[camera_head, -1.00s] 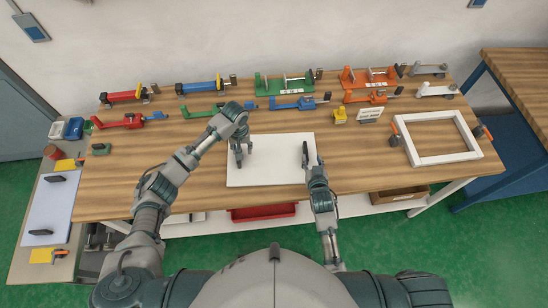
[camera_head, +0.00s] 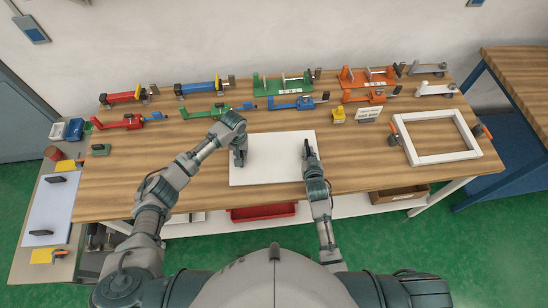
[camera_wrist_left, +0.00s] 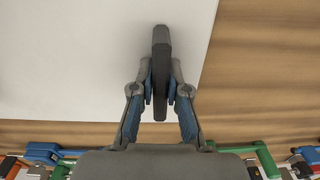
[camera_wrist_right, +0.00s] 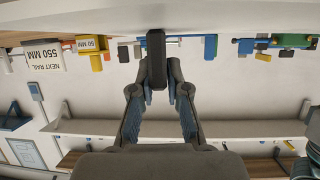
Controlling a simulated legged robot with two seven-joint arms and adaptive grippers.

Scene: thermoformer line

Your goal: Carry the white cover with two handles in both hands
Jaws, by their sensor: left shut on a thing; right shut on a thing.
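The white cover (camera_head: 272,170) is a flat white panel at the front middle of the wooden table, with a dark handle near each side. My left gripper (camera_head: 239,160) is at its left handle. In the left wrist view the fingers (camera_wrist_left: 160,88) are shut on that dark handle (camera_wrist_left: 161,50). My right gripper (camera_head: 309,162) is at the right handle (camera_head: 306,147). In the right wrist view the fingers (camera_wrist_right: 159,80) are shut on the dark handle (camera_wrist_right: 156,45). I cannot tell whether the cover touches the table.
Several coloured clamps and fixtures stand along the back of the table (camera_head: 120,175). A white frame (camera_head: 438,137) lies at the right. A grey-blue panel with dark handles (camera_head: 50,212) lies on the left side bench. A red bin (camera_head: 263,212) sits below the table.

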